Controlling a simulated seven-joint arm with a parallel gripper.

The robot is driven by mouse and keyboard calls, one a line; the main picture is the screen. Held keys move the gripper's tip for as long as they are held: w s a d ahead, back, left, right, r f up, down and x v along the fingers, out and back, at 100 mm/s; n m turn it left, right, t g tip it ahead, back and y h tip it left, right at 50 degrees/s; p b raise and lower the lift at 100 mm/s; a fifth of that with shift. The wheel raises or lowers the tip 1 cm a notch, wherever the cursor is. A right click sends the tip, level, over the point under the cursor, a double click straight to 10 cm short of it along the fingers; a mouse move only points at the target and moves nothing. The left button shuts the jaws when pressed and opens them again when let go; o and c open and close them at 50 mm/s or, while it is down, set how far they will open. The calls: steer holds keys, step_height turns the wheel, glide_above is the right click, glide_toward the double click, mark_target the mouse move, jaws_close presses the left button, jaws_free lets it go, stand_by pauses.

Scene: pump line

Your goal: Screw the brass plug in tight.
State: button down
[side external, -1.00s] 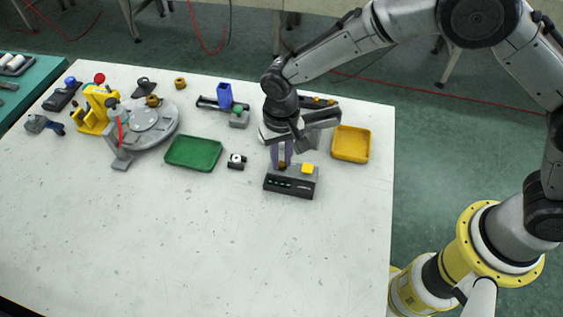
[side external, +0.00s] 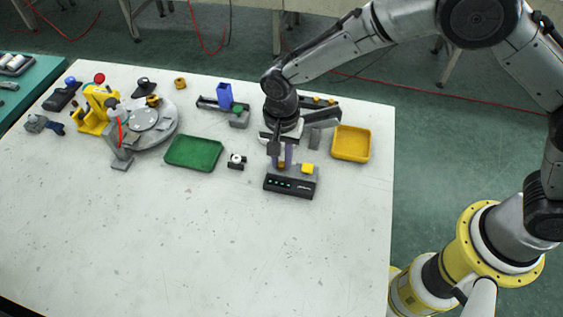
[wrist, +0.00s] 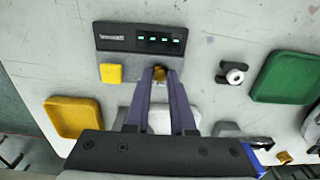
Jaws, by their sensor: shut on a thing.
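The brass plug (wrist: 160,72) is at the top face of a dark grey box unit (wrist: 140,39), beside its yellow block. In the side view the plug (side external: 282,164) is a small brass spot, mostly hidden by the fingers. My gripper (wrist: 160,76) points down with its two purple-grey fingers on either side of the plug, shut on it. The gripper (side external: 282,160) also shows over the back left of the unit in the side view. The plug's thread and how deep it sits are hidden.
The yellow block (side external: 308,168) sits close to the fingers. A yellow tray (side external: 368,146) stands to the right, a green tray (side external: 193,166) to the left. A small black fixture with a white ring (side external: 237,161) lies between. A round grey turntable (side external: 165,128) is further left. The table front is clear.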

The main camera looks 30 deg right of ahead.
steer(key=m, duration=0.7)
stand_by(0.3)
steer(key=m, duration=0.7)
steer(key=shift+w, duration=0.1)
steer(key=c, duration=1)
jaws_free()
steer(key=shift+o, duration=0.2)
